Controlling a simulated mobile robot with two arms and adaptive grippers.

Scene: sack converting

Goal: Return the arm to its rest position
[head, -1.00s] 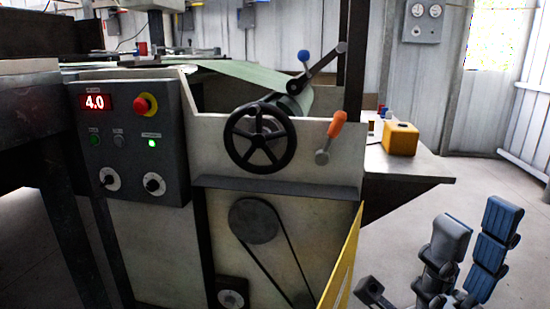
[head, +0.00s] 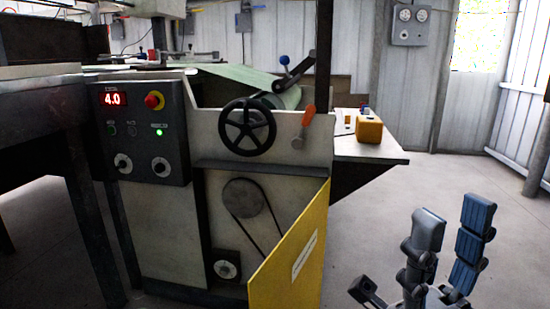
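My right gripper (head: 448,240) stands at the lower right of the head view, fingers pointing up, over bare floor. Two upright blue-grey fingers stand apart with a gap between them, and nothing shows in the gap. A third dark finger part juts out at the lower left of the hand. The gripper is clear of the machine (head: 205,215) and touches nothing that I can see. My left gripper is out of view.
A yellow guard panel (head: 292,262) stands out from the machine front. The machine carries a black handwheel (head: 247,127), an orange-handled lever (head: 308,116) and a control box (head: 143,140) reading 4.0. A side table (head: 385,152) bears a yellow box (head: 369,130). Floor at right is free.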

